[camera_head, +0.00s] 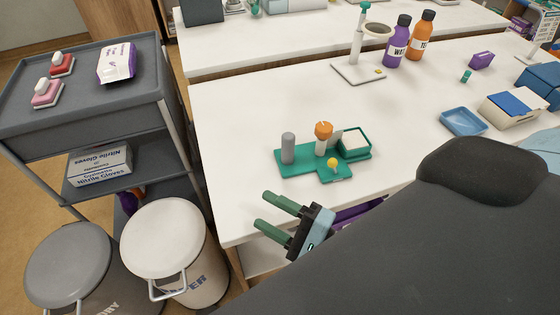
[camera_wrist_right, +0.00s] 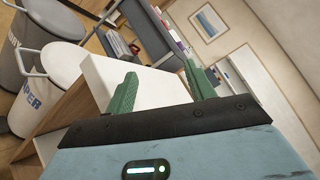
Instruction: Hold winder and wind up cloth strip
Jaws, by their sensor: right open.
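The winder (camera_head: 308,170) stands on the white table (camera_head: 235,120) in the head view. It has a green base with an upright grey post (camera_head: 288,147), an orange-topped post (camera_head: 323,132) and a small yellow knob (camera_head: 332,162). A green square holder at its right has a pale block (camera_head: 355,141) in it, perhaps the cloth strip. My right gripper (camera_head: 264,208) is open and empty near the table's front edge, in front of the winder and apart from it. Its two green fingers also show in the right wrist view (camera_wrist_right: 160,72), with nothing between them. My left gripper is not in view.
A stand (camera_head: 358,72), purple bottle (camera_head: 397,45) and orange bottle (camera_head: 421,38) stand farther back. A blue tray (camera_head: 463,122) lies at the right. A grey cart (camera_head: 50,118) and two lidded bins (camera_head: 162,238) are left of the table. The table left of the winder is clear.

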